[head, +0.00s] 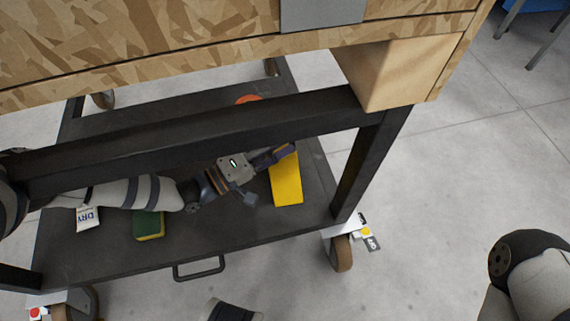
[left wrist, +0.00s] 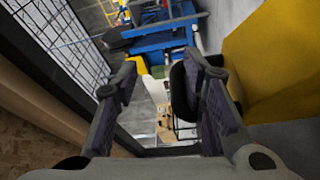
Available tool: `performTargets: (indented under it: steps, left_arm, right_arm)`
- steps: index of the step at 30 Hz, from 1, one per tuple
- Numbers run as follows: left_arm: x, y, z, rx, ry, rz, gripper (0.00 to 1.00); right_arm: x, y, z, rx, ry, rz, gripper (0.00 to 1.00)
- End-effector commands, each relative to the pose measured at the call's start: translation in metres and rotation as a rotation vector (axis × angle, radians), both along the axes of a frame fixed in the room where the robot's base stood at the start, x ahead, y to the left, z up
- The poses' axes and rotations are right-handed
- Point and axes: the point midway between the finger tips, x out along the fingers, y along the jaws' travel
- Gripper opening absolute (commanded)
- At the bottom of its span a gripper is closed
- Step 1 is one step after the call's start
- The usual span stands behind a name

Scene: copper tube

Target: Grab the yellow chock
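The yellow chock (head: 287,182) lies on the dark lower shelf of the cart, towards its right end. In the left wrist view the chock (left wrist: 284,60) is large at the right, outside the right-hand finger. My left gripper (head: 277,154) reaches in under the black frame beam, its fingers at the chock's upper end. In the left wrist view my left gripper (left wrist: 161,65) is open, with nothing between its fingers. I cannot tell whether a finger touches the chock. My right arm shows at the lower right, but its gripper is not clearly seen.
The black beam (head: 190,145) and the leg (head: 370,165) frame the reach. A green and yellow block (head: 149,225) and a white packet marked DRY (head: 88,218) lie on the shelf (head: 110,262). An orange thing (head: 248,99) shows behind the beam.

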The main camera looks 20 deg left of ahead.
Motion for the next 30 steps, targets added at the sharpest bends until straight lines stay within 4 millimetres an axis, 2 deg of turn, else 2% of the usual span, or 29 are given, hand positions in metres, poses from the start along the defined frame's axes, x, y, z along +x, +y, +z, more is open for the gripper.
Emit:
performTargets:
  steps: [6,7,11,12,25,30]
  left_arm:
    - [0.000,-0.001,-0.001,-0.003,-0.001,0.002,0.35]
    - [0.000,-0.001,-0.001,-0.002,-0.001,0.001,0.31]
    - [0.000,0.000,-0.001,-0.003,-0.002,0.002,0.02]
    - [0.000,0.000,-0.001,-0.003,-0.002,0.002,0.00]
    - [0.001,0.000,0.001,-0.004,-0.005,0.002,0.00]
    - [0.008,0.001,0.010,-0.004,-0.007,-0.004,0.00]
  right_arm:
    - [0.000,0.000,-0.001,0.000,0.002,0.000,0.40]
    - [0.000,0.000,-0.001,0.000,0.002,0.000,0.40]
    - [0.000,0.000,-0.001,0.000,0.002,0.000,0.40]
    - [0.000,0.000,-0.001,0.000,0.002,0.000,0.40]
    - [0.000,0.000,-0.001,0.000,0.002,0.000,0.40]
    - [0.001,0.000,0.002,0.000,-0.006,-0.001,0.40]
